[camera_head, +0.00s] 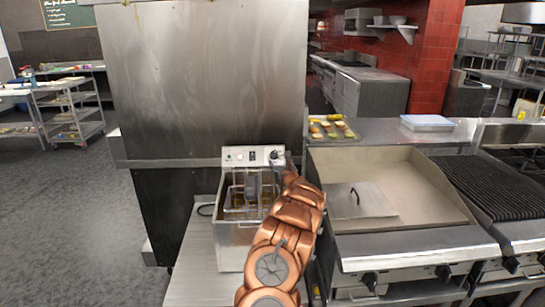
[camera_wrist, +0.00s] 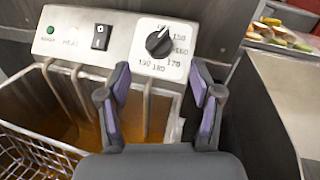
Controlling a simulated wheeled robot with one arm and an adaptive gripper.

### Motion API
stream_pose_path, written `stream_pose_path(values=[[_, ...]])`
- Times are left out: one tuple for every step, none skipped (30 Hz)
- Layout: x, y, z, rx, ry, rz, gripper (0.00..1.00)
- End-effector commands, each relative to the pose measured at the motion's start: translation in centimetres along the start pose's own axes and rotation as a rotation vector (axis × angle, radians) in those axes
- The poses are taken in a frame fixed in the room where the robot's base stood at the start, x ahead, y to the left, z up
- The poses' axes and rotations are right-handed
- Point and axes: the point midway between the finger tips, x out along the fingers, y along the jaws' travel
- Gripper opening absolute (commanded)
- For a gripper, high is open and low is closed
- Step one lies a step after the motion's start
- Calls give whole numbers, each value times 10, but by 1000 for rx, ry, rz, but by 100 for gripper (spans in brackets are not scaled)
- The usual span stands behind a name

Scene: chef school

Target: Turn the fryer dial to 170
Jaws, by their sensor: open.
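The fryer (camera_head: 237,238) is a steel box with a wire basket, and its control panel (camera_head: 235,157) runs along the back. The black round dial (camera_wrist: 159,42) is on the panel's right end in the wrist view, ringed by numbers including 150, 160, 170, 180 and 190. A light mark on the knob points to the upper right, above the 150; the exact setting is hard to read. My gripper (camera_wrist: 162,85) is open and empty, its two fingers below and in front of the dial, apart from it. In the head view my copper arm mostly hides the gripper.
A black switch (camera_wrist: 100,37) and a green light (camera_wrist: 50,30) sit left of the dial. The fryer basket (camera_wrist: 35,155) and oil lie below. A griddle (camera_head: 440,200) stands to the right. A food tray (camera_head: 333,128) is behind it.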

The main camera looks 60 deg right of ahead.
Motion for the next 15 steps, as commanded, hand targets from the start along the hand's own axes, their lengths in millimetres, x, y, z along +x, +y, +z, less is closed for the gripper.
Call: stream_pose_path(values=[[4,-1,0,-2,2,0,65],[7,0,-1,-2,2,0,65],[10,0,0,-1,1,1,65],[12,1,0,-1,0,1,65],[15,0,0,-2,0,1,65],[18,0,1,-3,0,1,65],[20,0,1,-3,0,1,65],[22,0,1,-4,1,0,65],[25,0,0,-3,1,0,65],[28,0,0,-3,1,1,65],[30,1,1,-4,0,2,65],[34,2,1,-4,-1,4,65],[36,2,1,-2,-2,4,65],[38,3,1,0,-3,4,65],[41,3,2,0,-3,5,65]])
